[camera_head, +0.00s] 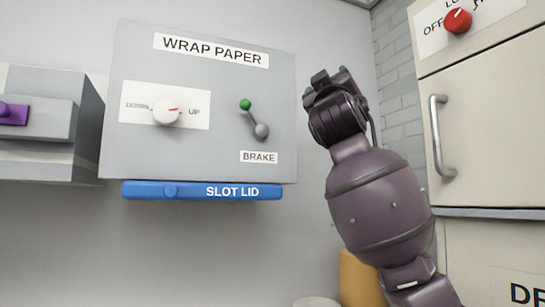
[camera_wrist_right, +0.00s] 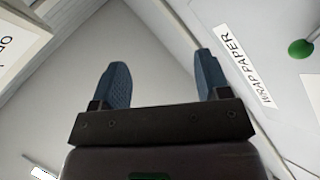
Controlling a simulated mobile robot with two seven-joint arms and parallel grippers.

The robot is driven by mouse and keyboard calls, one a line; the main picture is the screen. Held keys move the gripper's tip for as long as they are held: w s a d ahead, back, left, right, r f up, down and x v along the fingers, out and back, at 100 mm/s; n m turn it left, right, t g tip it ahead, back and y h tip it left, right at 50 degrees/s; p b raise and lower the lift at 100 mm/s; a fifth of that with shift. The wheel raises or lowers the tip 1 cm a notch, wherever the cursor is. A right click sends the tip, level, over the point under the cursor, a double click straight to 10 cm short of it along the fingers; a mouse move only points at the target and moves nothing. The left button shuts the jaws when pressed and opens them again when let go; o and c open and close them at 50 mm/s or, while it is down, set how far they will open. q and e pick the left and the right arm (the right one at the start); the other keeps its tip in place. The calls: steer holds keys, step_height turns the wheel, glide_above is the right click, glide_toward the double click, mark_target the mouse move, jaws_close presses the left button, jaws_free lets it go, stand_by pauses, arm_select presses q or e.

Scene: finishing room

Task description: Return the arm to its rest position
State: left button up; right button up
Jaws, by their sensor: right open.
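My right arm rises at the right of the head view, with my right gripper (camera_head: 328,78) raised beside the right edge of the wrap paper box, apart from it. In the right wrist view my right gripper (camera_wrist_right: 160,85) shows two blue fingers spread apart with nothing between them. My left gripper is not in view.
The grey wrap paper box (camera_head: 220,85) carries a white knob (camera_head: 166,112), a brake lever with a green ball (camera_head: 245,104) and a blue slot lid (camera_head: 200,191) below. A cream cabinet with a handle (camera_head: 440,137) and red knob (camera_head: 457,21) stands right. A purple part (camera_head: 14,114) is left.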

steer(key=w+d+f+n+g+y, duration=0.15)
steer(key=w+f+y, duration=0.25)
steer(key=f, duration=0.9)
steer(key=w+f+n+g+y, duration=0.1)
steer(key=w+f+n+y, duration=0.15)
steer(key=f, duration=1.05)
steer(key=s+d+f+m+g+y, duration=0.1)
steer(key=s+d+f+g, duration=0.1)
steer(key=f, duration=1.2)
steer(key=s+d+f+m+g, duration=0.1)
steer(key=d+f+m, duration=0.15)
steer(key=f, duration=1.15)
steer(key=s+d+f+m+g+h, duration=0.1)
steer(key=s+d+f, duration=0.1)
steer(key=s+f, duration=0.35)
steer(key=s+d+f+g, duration=0.2)
steer(key=s+f, duration=0.1)
steer(key=f, duration=0.6)
steer(key=s+d+f+m+g+h, duration=0.1)
steer(key=s+d+f, duration=0.1)
steer(key=s+f, duration=0.35)
steer(key=s+d+f+m+g+h, duration=0.1)
steer(key=s+d+f+g, duration=0.1)
steer(key=s+f, duration=0.7)
steer(key=s+d+f+m+g+h, duration=0.1)
steer(key=s+d+f+g, duration=0.1)
steer(key=s+f, duration=0.8)
steer(key=shift+s+d+g, duration=0.15)
steer(key=shift+s+g, duration=0.15)
steer(key=shift+g, duration=0.15)
